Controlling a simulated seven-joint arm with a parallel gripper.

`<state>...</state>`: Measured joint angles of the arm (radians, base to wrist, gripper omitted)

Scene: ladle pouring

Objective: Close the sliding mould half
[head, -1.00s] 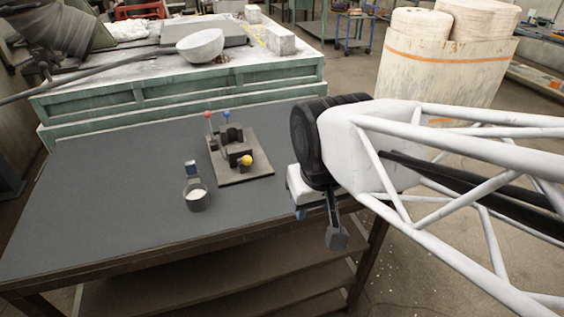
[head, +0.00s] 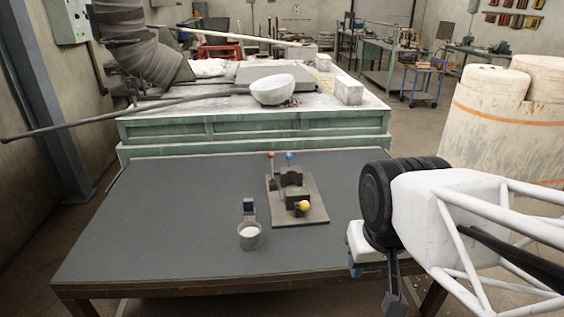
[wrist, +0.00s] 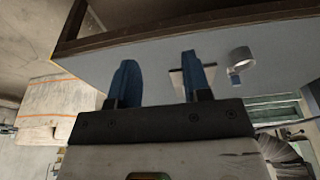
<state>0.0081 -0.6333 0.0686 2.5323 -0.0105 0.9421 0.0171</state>
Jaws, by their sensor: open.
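The mould stands on a flat brown base plate (head: 318,214) on the table. It has dark blocks (head: 291,180), with a red knob (head: 271,155) and a blue knob (head: 289,155) on upright stems at the back. A yellow knob (head: 304,206) sits at the front block (head: 296,196). I cannot clearly tell which block slides or how wide any gap is. My gripper (head: 375,284) is open and empty, right of and nearer than the mould, by the table's right front edge. In the wrist view, its blue fingers (wrist: 160,68) partly hide the base plate (wrist: 177,84).
A small cup (head: 250,241) with white contents and an upright handle (head: 249,206) stands left of the mould. The grey table (head: 150,225) is otherwise clear. Behind it, a green-sided bench (head: 250,130) carries a white bowl (head: 272,90) and a long rod (head: 120,115).

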